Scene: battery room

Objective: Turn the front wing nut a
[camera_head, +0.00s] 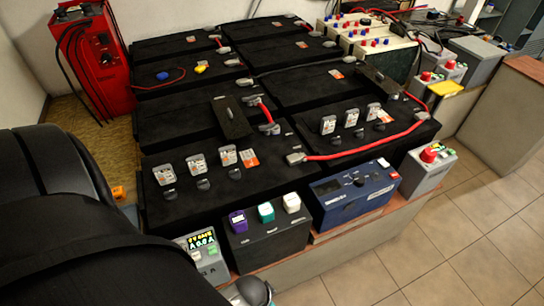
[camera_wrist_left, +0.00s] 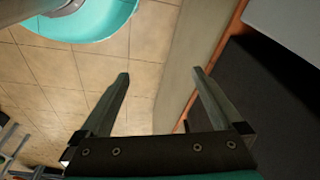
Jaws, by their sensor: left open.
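I cannot make out a wing nut for certain in either view. In the head view, large black batteries (camera_head: 178,127) stand in rows, with terminals and red cables on top. The front battery carries several small grey-and-orange tags (camera_head: 197,164) with dark round caps (camera_head: 203,184) in front of them. My left gripper (camera_wrist_left: 160,73) shows in the left wrist view, its two fingers wide apart with nothing between them. Below it are floor tiles and the side of a ledge. My left gripper cannot be made out in the head view. My right gripper is in neither view.
A black box with purple, teal and white tops (camera_head: 265,240), a blue instrument (camera_head: 352,195) and a small display meter (camera_head: 204,252) line the front ledge. A grey box with a red knob (camera_head: 428,165) stands right. A red charger (camera_head: 95,60) stands back left. Tiled floor (camera_head: 450,240) is clear.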

